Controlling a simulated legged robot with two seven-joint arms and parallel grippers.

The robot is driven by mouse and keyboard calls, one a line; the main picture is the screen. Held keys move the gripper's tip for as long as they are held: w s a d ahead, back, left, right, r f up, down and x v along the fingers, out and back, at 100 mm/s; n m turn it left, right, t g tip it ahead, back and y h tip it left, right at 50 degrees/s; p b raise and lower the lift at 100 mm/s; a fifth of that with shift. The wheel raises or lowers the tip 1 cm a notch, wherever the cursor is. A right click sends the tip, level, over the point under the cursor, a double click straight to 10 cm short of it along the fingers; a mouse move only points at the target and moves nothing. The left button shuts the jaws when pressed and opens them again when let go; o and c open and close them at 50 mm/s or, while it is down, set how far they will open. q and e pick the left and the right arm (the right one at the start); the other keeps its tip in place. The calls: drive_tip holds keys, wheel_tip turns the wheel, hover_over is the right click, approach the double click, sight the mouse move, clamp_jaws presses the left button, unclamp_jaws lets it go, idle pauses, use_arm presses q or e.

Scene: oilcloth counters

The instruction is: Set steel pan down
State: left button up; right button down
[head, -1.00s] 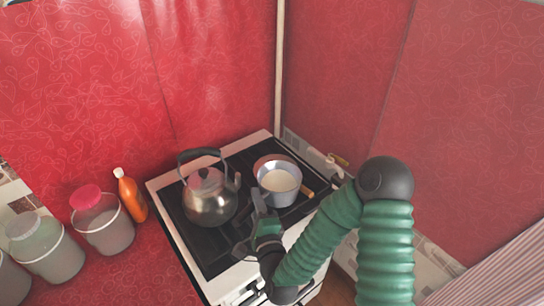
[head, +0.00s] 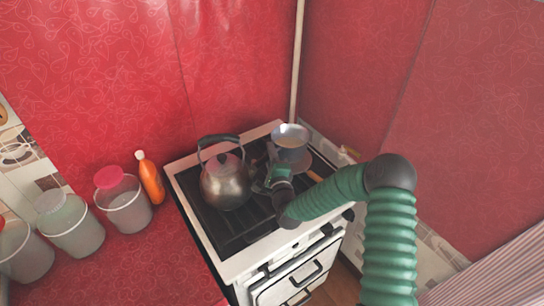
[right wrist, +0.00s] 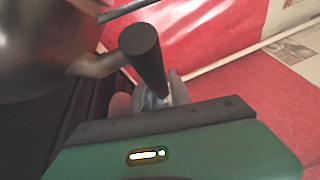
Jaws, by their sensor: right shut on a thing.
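The steel pan (head: 290,141) is a small grey pot with pale contents, at the back right of the stove. It appears raised above a flat pan with a wooden handle (head: 316,177); the exact gap is unclear. My right gripper (head: 277,177) is in front of the steel pan, shut on its handle. In the right wrist view the pan's black handle (right wrist: 146,60) points toward the camera, and most of the pan is hidden behind my gripper. My left gripper is not in view.
The steel kettle (head: 227,183) stands on the stove (head: 232,264), close to the left of my right gripper. An orange bottle (head: 150,178) and several tubs, one with a pink lid (head: 108,177), stand on the red counter at left. The stove's front left grate is clear.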

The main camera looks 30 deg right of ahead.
drive_tip(key=shift+a+f, duration=0.15)
drive_tip(key=shift+f, duration=0.85)
drive_tip(key=shift+w+d+f, duration=0.1)
drive_tip(key=shift+d+f, duration=0.1)
drive_tip(key=shift+d, duration=0.1)
drive_tip(key=c, duration=1.5)
unclamp_jaws()
drive_tip(key=shift+d+f, duration=0.2)
drive_tip(key=shift+c, duration=0.2)
drive_tip(key=o, duration=0.3)
drive_tip(key=shift+s+d, duration=0.1)
drive_tip(key=shift+s, duration=0.15)
drive_tip(key=shift+o, duration=0.2)
drive_tip(key=shift+a+r, duration=0.1)
drive_tip(key=shift+a, duration=0.3)
use_arm(q)
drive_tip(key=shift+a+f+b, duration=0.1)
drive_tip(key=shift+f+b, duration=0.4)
drive_tip(key=shift+b, duration=0.05)
use_arm(e)
drive_tip(key=v, duration=1.1)
drive_tip(key=shift+s, duration=0.4)
drive_tip(key=shift+c, duration=0.5)
